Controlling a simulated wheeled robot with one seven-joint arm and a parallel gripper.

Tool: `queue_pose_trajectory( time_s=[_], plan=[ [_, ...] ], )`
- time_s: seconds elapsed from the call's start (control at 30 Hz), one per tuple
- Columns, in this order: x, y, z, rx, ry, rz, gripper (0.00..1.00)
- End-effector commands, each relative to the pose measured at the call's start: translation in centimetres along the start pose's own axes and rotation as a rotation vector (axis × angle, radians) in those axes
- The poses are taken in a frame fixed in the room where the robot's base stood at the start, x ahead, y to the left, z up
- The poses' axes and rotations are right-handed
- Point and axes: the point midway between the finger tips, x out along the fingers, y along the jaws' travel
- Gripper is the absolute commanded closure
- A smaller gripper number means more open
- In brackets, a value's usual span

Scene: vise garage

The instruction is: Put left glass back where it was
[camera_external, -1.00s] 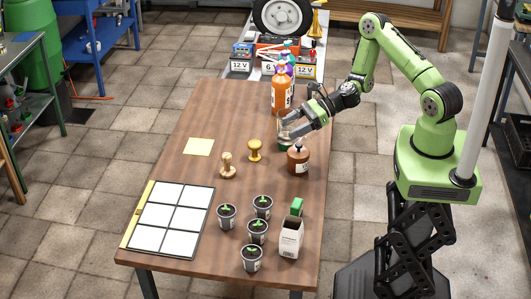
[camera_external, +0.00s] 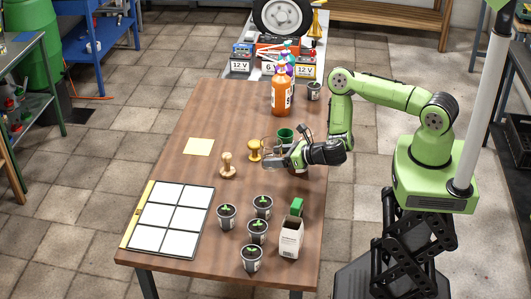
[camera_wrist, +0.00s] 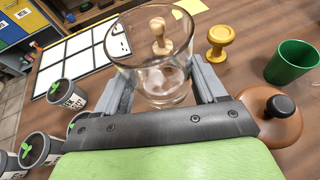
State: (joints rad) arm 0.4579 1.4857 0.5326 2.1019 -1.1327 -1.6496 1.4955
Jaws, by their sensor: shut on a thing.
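A clear drinking glass (camera_wrist: 160,84) is between the two fingers of my gripper (camera_wrist: 165,88) in the wrist view. My gripper is shut on it and holds it roughly upright, its open rim towards the camera. In the outside view my gripper (camera_external: 276,155) is over the middle right of the table, beside the yellow stamp, and the glass (camera_external: 268,147) shows only faintly. I cannot tell whether its base touches the table. A yellow paper square (camera_external: 198,147) lies bare on the table to the left.
A yellow stamp (camera_external: 254,150), a wooden stamp (camera_external: 227,166) and a green cup (camera_external: 285,135) stand close by. A brown jar (camera_wrist: 270,112) is right of my gripper, mostly hidden outside. Several seedling pots (camera_external: 257,231) and a white carton (camera_external: 291,238) stand nearer. An orange bottle (camera_external: 281,92) stands behind.

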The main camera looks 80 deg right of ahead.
Motion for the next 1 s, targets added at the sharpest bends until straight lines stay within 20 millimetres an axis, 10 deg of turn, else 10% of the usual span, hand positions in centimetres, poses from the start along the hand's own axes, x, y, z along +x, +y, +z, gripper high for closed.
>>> queue_pose_trajectory(
  time_s=[0.47,0.83,0.87,1.0],
  plan=[
    [3.1,-0.3,-7.9,-0.002,0.001,0.001,0.9],
    [3.4,-0.3,-8.4,-0.002,-0.001,0.002,0.9],
    [3.4,-0.3,-8.5,-0.002,0.0,0.002,0.28],
    [3.3,-0.3,-8.4,-0.002,0.0,0.002,0.07]
  ],
)
